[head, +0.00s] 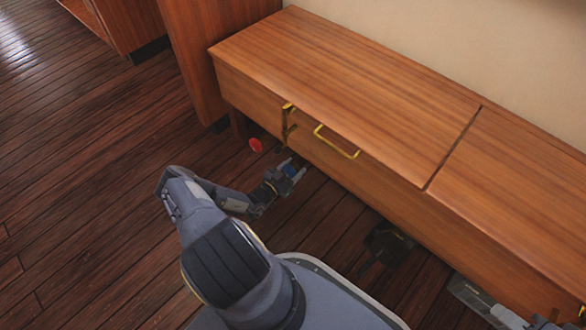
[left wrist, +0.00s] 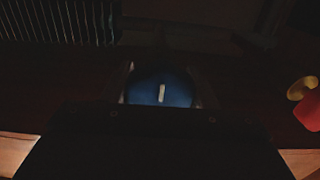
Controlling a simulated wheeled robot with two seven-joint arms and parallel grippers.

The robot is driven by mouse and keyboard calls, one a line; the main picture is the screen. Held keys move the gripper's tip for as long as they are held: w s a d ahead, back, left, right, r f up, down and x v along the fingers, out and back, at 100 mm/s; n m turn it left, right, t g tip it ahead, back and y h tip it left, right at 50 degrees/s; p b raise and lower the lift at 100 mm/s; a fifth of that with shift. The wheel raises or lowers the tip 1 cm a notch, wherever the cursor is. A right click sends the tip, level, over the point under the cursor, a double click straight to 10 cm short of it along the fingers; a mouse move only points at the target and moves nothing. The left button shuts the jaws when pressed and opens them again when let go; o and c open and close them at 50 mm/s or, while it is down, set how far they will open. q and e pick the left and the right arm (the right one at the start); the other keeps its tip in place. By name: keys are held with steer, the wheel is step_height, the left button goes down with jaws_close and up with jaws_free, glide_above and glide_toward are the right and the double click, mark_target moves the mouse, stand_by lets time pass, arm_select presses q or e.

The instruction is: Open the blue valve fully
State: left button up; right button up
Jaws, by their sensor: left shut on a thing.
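The blue valve (head: 289,169) is low down by the front of the wooden cabinet, mostly hidden by my gripper in the head view. In the left wrist view the blue valve (left wrist: 150,91) shows as a round blue knob with a pale, roughly upright mark. My left gripper (head: 292,167) is shut on it, with one finger on each side in the left wrist view (left wrist: 162,88). Grey parts at the lower right of the head view seem to be my right arm; its fingers cannot be made out.
A red knob (head: 255,145) is left of the blue valve, and shows at the right edge of the left wrist view (left wrist: 309,112). The long wooden cabinet (head: 330,75) overhangs it, with a yellow handle (head: 337,142) on its front. The floor at left is clear.

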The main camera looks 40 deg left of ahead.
mark_target(287, 174)
arm_select(q)
steer(key=o, duration=0.9)
steer(key=shift+o, duration=0.2)
steer(key=shift+s, duration=0.1)
steer(key=s, duration=0.2)
steer(key=s+p, duration=0.1)
steer(key=s, duration=0.2)
steer(key=s+p, duration=0.1)
steer(key=s, duration=0.1)
steer(key=shift+s+a, duration=0.35)
